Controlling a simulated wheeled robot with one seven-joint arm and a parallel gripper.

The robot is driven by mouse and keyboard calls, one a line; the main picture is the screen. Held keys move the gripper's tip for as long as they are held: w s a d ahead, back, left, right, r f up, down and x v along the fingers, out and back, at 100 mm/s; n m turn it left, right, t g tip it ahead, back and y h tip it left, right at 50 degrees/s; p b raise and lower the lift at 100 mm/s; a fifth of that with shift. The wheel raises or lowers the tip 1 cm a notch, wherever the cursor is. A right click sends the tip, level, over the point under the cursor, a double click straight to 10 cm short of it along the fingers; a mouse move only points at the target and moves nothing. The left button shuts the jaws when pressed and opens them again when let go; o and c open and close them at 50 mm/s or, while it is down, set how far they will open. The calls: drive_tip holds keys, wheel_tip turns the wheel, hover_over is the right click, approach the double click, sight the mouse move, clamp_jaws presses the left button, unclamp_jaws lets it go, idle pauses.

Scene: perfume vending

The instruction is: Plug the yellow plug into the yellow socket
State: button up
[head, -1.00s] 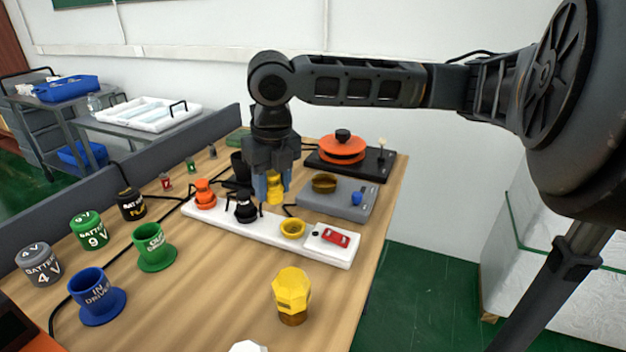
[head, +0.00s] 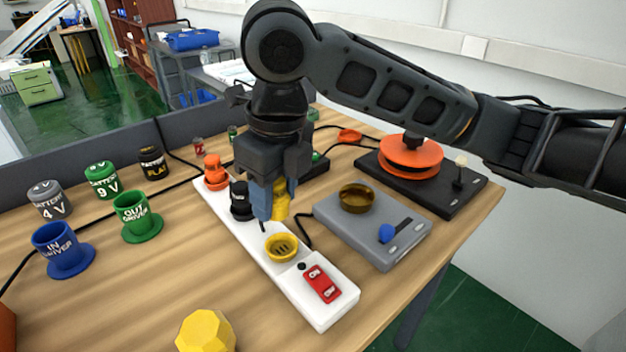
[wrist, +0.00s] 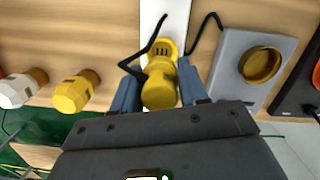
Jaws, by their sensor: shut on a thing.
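The yellow plug (head: 281,203) is held between the blue fingers of my gripper (head: 270,203), above the white power strip. In the wrist view the yellow plug (wrist: 159,88) sits between both fingertips (wrist: 160,92), with a black cable near it. The yellow socket (head: 281,247) is a round slotted opening on the strip, empty, just in front of and below the plug in the head view. In the wrist view the yellow socket (wrist: 167,48) shows partly behind the plug. The plug appears apart from the socket, though the exact gap is hard to tell.
The white strip (head: 318,310) also bears an orange plug (head: 215,171), a black plug (head: 240,201) and a red switch (head: 322,284). A grey device (head: 335,225) with a brass cup stands right. A yellow-topped object (head: 205,332) stands at the front. Green and blue holders stand left.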

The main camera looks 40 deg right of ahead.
drive_tip(key=shift+s+f, duration=0.1)
drive_tip(key=shift+f, duration=0.05)
drive_tip(key=shift+f+b, duration=0.4)
drive_tip(key=shift+b, duration=0.05)
drive_tip(key=b, duration=0.4)
hover_over(280, 249)
drive_tip(key=shift+s+d+f, duration=0.1)
drive_tip(key=shift+f, duration=2.5)
drive_tip(key=shift+s+f+b, duration=0.15)
drive_tip(key=shift+f+b, duration=0.8)
drive_tip(key=shift+f, duration=0.1)
idle(0.5)
drive_tip(key=o, duration=0.9)
drive_tip(key=shift+r+p, duration=0.45)
drive_tip(key=shift+r, duration=0.05)
drive_tip(key=shift+o, duration=1.2)
drive_tip(key=shift+r, duration=0.25)
drive_tip(key=shift+r+p, duration=2.25)
drive_tip(key=shift+r, duration=0.8)
